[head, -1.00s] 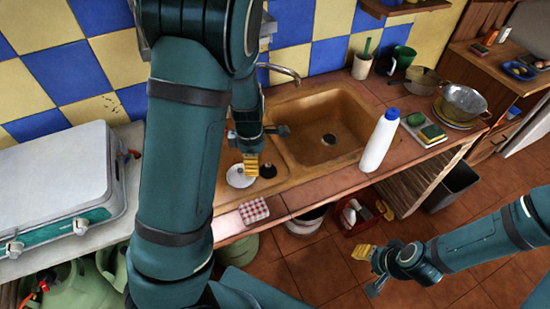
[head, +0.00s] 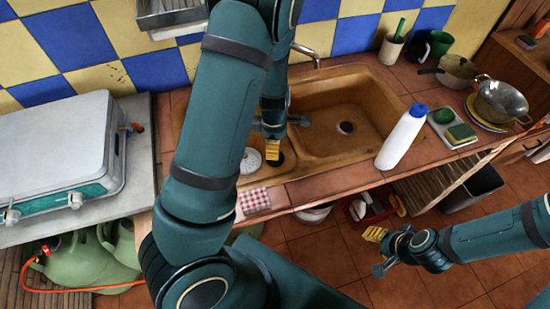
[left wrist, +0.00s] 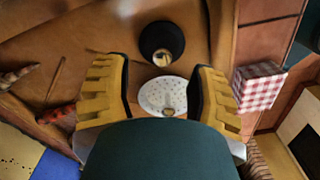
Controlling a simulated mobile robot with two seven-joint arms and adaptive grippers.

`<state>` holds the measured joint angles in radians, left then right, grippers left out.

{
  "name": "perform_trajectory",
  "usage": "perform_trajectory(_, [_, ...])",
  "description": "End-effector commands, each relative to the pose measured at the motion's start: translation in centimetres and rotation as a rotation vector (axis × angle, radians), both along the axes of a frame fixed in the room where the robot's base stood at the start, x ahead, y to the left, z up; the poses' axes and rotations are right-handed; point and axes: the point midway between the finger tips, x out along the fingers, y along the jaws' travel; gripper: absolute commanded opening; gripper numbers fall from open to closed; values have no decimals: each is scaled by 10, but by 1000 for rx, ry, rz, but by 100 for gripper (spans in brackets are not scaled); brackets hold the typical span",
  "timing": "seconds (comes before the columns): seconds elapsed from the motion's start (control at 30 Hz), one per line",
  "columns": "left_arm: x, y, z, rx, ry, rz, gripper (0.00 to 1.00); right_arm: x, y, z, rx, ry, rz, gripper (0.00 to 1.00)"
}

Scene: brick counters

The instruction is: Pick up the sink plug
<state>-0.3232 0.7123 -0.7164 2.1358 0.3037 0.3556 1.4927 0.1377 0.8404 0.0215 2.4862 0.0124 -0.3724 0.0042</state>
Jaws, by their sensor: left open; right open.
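The sink plug, black and round with a metal knob, lies on the ledge left of the basin. It shows whole in the left wrist view (left wrist: 150,40), and in the head view (head: 289,163) it is partly behind my left gripper. A white perforated strainer (left wrist: 163,94) with a small knob lies beside it, also in the head view (head: 250,160). My left gripper (head: 272,150) points down above the plug. In the left wrist view (left wrist: 160,88) its yellow fingers are apart, with the strainer between them and the plug beyond. My right gripper (head: 375,234) is open and empty over the floor.
The brown sink (head: 345,110) has a tap (head: 305,52) behind it. Sponges (head: 460,133), pans and a stove (head: 60,145) flank the sink.

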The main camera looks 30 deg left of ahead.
Motion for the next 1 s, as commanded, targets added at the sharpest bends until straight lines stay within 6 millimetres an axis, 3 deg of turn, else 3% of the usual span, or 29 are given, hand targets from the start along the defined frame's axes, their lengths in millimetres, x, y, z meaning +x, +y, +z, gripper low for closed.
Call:
perform_trajectory(0.4, [-2,-2,-48,2,1,0,57,0,1,-14,-3,1,0,47])
perform_trajectory(0.77, [-1,-2,-54,3,-1,-1,56,0,1,-14,-3,0,1,47])
perform_trajectory(0.9, [-1,-2,-54,3,-1,-1,7,0,1,-14,-3,0,1,47])
perform_trajectory(0.93, [-1,-2,-54,3,-1,-1,0,0,1,-14,-3,0,1,47])
perform_trajectory(1.0, [-1,-2,-54,3,-1,-1,0,0,1,-14,-3,0,1,47])
